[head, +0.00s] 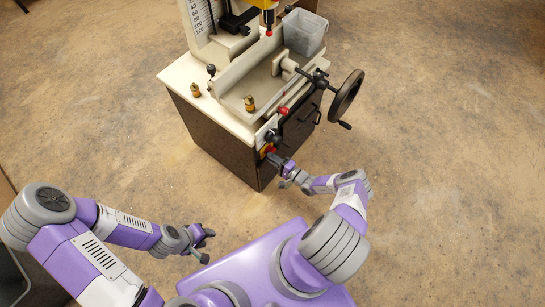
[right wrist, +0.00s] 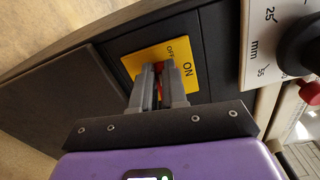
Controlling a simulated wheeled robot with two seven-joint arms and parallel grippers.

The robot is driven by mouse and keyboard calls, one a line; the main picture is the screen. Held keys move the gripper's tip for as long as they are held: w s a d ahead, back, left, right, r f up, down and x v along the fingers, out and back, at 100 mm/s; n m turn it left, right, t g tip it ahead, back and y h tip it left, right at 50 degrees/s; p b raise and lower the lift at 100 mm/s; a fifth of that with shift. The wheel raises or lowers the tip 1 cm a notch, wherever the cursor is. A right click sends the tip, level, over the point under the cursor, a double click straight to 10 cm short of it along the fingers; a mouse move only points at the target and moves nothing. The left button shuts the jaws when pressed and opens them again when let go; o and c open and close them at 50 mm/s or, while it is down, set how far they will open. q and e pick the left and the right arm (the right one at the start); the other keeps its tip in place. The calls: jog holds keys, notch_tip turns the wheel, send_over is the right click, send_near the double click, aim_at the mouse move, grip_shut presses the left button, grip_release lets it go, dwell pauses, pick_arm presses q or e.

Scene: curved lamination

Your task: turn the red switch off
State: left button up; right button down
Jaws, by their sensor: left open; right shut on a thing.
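The red switch (right wrist: 159,70) sits on a yellow plate (right wrist: 133,65) marked OFF and ON, on the machine's dark cabinet. My right gripper (right wrist: 161,72) is shut on the red switch, whose red shows between its grey fingers. The fingers hide most of the switch, so I cannot tell its setting. In the head view the yellow plate (head: 266,151) shows at the cabinet's front corner, with my right gripper (head: 275,159) against it. My left gripper (head: 206,243) is open and empty above the floor, away from the machine.
The machine's light top (head: 219,115) overhangs the dark cabinet. A black handwheel (head: 347,95) sticks out to the right of the switch. A black knob (right wrist: 300,45) and a dial plate are close by in the right wrist view. The floor around is clear.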

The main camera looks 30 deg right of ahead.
jog(key=shift+f+n, duration=0.2)
jog(key=shift+n, duration=0.6)
jog(key=c, duration=1.2)
grip_release()
jog(key=shift+o, duration=0.2)
jog(key=p+v, duration=0.2)
jog(key=v, duration=0.5)
jog(key=shift+s+d, duration=0.15)
jog(key=shift+s, duration=0.15)
